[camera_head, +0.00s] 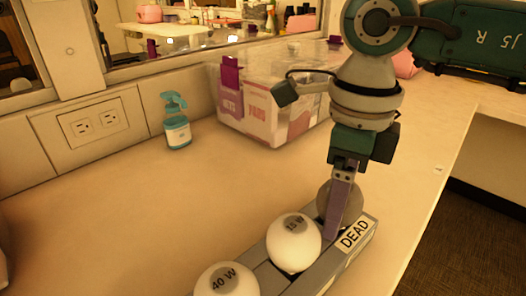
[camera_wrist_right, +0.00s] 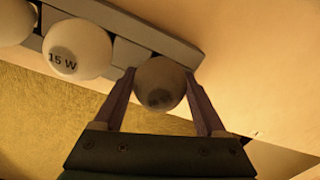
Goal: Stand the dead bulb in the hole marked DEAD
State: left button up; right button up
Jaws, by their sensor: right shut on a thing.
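My right gripper (camera_head: 337,212) points down at the DEAD end of a grey rack (camera_head: 325,270). It is shut on a greyish, darkened bulb (camera_head: 325,199), which also shows between the two fingers in the right wrist view (camera_wrist_right: 160,84). The bulb is at the end of the rack, beside the label DEAD (camera_head: 354,234). The fingers and bulb hide the hole, so I cannot tell whether the bulb's base is in it. My left gripper is not in view.
A white bulb marked 15 W (camera_head: 294,246) stands close beside the held bulb, and one marked 40 W (camera_head: 226,282) stands further along the rack. A teal spray bottle (camera_head: 176,122) and a clear bin (camera_head: 267,115) stand behind. The counter's left part is clear.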

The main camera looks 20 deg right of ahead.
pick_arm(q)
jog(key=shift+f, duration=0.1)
pick_arm(e)
jog(key=o, duration=1.1)
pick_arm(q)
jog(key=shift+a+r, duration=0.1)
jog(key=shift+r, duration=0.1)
pick_arm(e)
jog(key=shift+r, duration=0.25)
pick_arm(q)
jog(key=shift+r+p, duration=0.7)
jog(key=shift+p, duration=0.1)
pick_arm(e)
notch_tip(320, 180, up, 11)
jog(key=shift+w+f, duration=0.1)
jog(key=shift+r, duration=0.45)
